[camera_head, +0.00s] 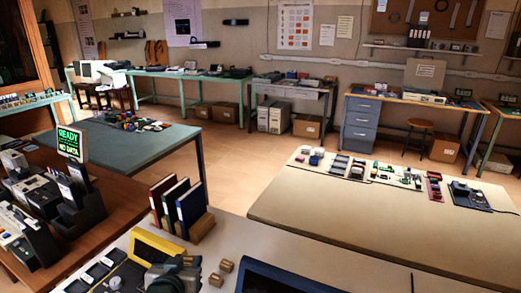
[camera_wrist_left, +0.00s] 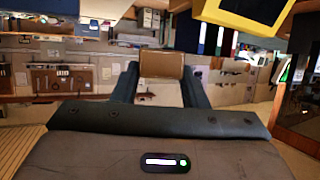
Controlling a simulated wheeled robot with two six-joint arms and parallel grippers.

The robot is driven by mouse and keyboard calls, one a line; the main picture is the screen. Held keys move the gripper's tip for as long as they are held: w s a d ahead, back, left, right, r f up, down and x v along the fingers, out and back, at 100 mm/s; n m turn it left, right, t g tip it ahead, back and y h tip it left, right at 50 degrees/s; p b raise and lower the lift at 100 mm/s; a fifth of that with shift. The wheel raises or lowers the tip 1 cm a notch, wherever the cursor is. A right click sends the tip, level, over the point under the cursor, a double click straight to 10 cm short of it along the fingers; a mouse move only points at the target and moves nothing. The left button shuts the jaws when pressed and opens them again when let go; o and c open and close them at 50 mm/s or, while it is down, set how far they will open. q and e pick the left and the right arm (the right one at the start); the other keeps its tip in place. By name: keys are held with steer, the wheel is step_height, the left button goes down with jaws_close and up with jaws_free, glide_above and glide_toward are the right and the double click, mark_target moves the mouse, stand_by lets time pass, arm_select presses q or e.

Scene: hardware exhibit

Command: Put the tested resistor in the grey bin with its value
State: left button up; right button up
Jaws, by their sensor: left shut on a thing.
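My left gripper (camera_head: 176,275) is low in the head view, over the light bench beside the yellow-framed device (camera_head: 157,243). In the left wrist view my left gripper (camera_wrist_left: 160,78) has its two dark fingers on either side of a small tan block (camera_wrist_left: 161,65) and is shut on it. I cannot tell from its look whether this block is the resistor. Similar small tan blocks (camera_head: 221,271) lie on the bench just right of the gripper. No grey bin with a readable value can be picked out. My right gripper is not in view.
A screen (camera_head: 71,143) reading READY and NO DATA stands at the left above dark equipment (camera_head: 75,205). Upright binders (camera_head: 174,205) stand behind the yellow device. A dark blue panel (camera_head: 280,279) lies at the bottom right. The beige table (camera_head: 350,222) has a wide bare front.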

arm_select(q)
steer(key=s+a+f+m+h, duration=0.4)
steer(key=s+a+f+h, duration=0.1)
steer(key=s+a+f, duration=0.5)
steer(key=shift+s+a+m+g+p, duration=0.35)
steer(key=shift+s+a, duration=1)
steer(key=shift+a, duration=0.95)
steer(key=shift+w+f, duration=0.1)
